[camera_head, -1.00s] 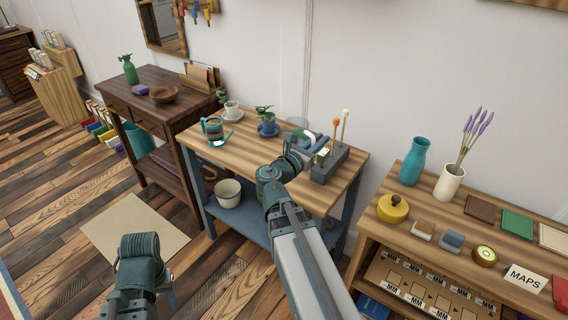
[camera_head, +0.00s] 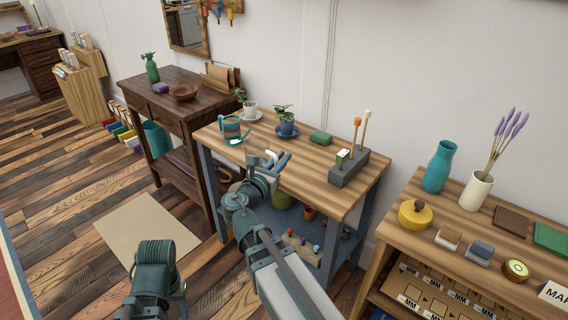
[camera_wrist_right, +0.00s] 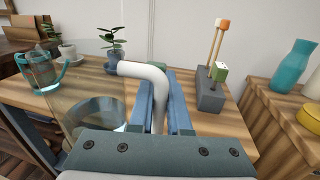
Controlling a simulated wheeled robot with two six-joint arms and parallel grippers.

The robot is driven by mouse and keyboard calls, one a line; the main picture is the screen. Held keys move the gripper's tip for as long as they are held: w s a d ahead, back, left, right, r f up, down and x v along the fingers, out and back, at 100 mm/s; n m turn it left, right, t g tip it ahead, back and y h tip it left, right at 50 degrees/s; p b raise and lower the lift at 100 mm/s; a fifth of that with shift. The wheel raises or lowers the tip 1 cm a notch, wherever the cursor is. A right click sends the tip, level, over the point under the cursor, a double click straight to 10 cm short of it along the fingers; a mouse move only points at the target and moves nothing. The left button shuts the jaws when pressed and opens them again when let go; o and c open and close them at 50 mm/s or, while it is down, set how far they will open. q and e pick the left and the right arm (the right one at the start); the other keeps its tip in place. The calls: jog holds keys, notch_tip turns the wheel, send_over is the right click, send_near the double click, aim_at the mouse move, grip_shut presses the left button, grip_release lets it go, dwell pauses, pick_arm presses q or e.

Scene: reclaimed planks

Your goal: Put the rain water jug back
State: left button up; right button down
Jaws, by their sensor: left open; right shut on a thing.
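My right gripper (camera_head: 272,160) is over the front edge of the wooden bench (camera_head: 345,190). In the right wrist view its blue fingers (camera_wrist_right: 157,105) are shut on the white curved handle of a clear jug (camera_wrist_right: 150,72). The jug's glass body is see-through and hard to make out left of the fingers. A second clear vessel with teal rim and handle (camera_head: 230,128) stands at the bench's left end; it also shows in the wrist view (camera_wrist_right: 42,70). My left gripper (camera_head: 178,288) is low at the front left, away from the bench; its tips are mostly hidden.
The bench's middle is clear. A dark side table (camera_head: 185,115) and a right-hand shelf (camera_head: 462,215) flank it.

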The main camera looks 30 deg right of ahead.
jog(key=f+b+x, duration=0.1)
jog(key=x, duration=1.5)
jog(key=shift+w+a+f, duration=0.2)
jog(key=shift+w+a, duration=0.05)
jog(key=shift+w, duration=0.1)
jog(key=shift+f+b, duration=0.1)
jog(key=shift+b, duration=0.2)
notch_tip(320, 180, down, 4)
jog(key=b, duration=0.3)
jog(key=shift+b, duration=0.3)
jog(key=shift+r, duration=0.35)
jog(key=shift+f, duration=0.15)
jog(key=c, duration=0.9)
grip_release()
jog(key=shift+o, duration=0.2)
